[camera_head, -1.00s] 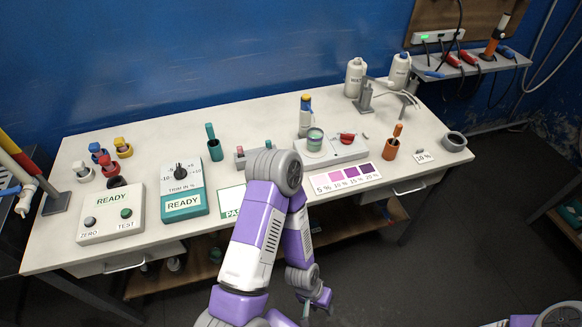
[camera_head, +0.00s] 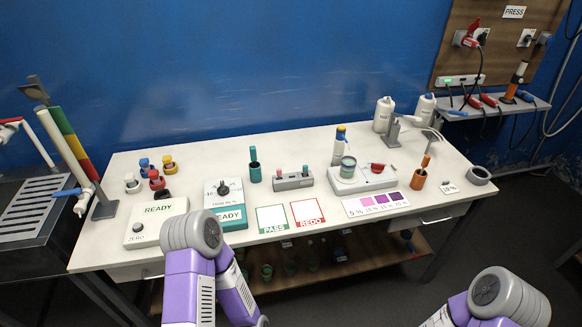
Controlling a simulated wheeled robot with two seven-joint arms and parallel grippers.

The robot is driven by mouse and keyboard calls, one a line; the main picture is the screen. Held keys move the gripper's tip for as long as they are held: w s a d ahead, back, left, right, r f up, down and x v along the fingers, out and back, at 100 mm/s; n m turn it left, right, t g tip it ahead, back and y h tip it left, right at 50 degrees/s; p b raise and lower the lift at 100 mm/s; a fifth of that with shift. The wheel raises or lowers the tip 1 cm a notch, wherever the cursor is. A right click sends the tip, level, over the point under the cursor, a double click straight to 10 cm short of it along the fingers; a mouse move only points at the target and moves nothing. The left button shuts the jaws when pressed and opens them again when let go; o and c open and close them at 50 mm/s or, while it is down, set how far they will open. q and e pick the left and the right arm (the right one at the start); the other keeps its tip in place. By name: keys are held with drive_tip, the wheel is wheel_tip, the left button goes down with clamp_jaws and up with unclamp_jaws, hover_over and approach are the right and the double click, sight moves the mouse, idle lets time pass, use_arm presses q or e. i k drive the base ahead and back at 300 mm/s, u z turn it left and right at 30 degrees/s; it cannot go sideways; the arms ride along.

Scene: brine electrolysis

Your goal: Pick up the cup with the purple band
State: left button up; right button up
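I cannot make out a cup with a purple band.
The bench (camera_head: 300,150) holds the READY boxes, PASS (camera_head: 272,219) and REDO (camera_head: 308,215) cards, a purple colour chart (camera_head: 376,204), holders and white bottles (camera_head: 384,114). The lower shelf (camera_head: 370,255) is partly hidden by my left arm. A sink (camera_head: 32,205) stands at the left.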

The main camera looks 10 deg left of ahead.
sight(347, 169)
drive_tip(key=u, duration=0.75)
drive_tip(key=i, duration=0.45)
